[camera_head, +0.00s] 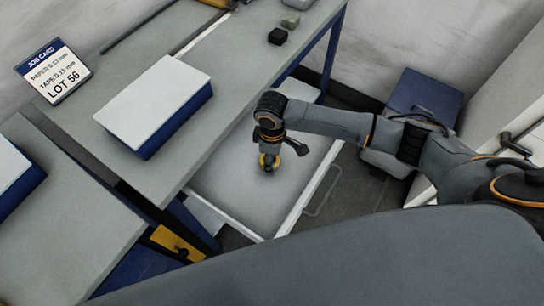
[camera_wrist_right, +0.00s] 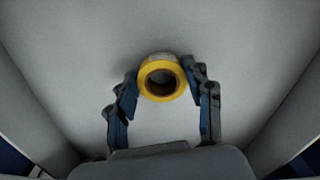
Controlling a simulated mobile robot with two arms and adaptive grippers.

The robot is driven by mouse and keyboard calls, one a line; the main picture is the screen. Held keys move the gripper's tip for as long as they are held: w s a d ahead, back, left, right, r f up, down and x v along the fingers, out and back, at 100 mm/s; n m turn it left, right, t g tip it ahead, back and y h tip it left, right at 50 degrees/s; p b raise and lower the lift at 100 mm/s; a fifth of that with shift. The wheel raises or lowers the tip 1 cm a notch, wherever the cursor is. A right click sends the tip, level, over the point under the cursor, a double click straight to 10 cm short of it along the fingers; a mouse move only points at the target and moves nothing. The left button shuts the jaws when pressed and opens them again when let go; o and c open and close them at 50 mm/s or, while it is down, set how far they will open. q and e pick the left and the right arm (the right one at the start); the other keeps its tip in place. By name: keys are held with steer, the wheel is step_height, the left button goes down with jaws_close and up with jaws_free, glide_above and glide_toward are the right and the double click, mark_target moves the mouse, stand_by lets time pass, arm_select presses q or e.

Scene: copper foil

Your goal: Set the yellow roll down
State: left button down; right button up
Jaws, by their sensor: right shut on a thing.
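The yellow roll (camera_wrist_right: 145,84) is a short ring with an open core, held between the two fingertips of my right gripper (camera_wrist_right: 161,80) in the right wrist view. The fingers are closed on the roll's two sides. I cannot tell whether the roll touches the drawer floor. My left gripper is not in view.
The drawer's white rims (camera_head: 316,187) surround the gripper, and its floor looks otherwise empty. The grey bench (camera_head: 190,45) stands to its left, with a blue box with a white top (camera_head: 160,98) and a job card (camera_head: 55,73). A blue box (camera_head: 424,95) stands on the right.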

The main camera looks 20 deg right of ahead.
steer(key=shift+f, duration=0.2)
steer(key=o, duration=1.1)
steer(key=shift+o, duration=0.2)
steer(key=shift+r, duration=0.15)
step_height(320, 180, up, 12)
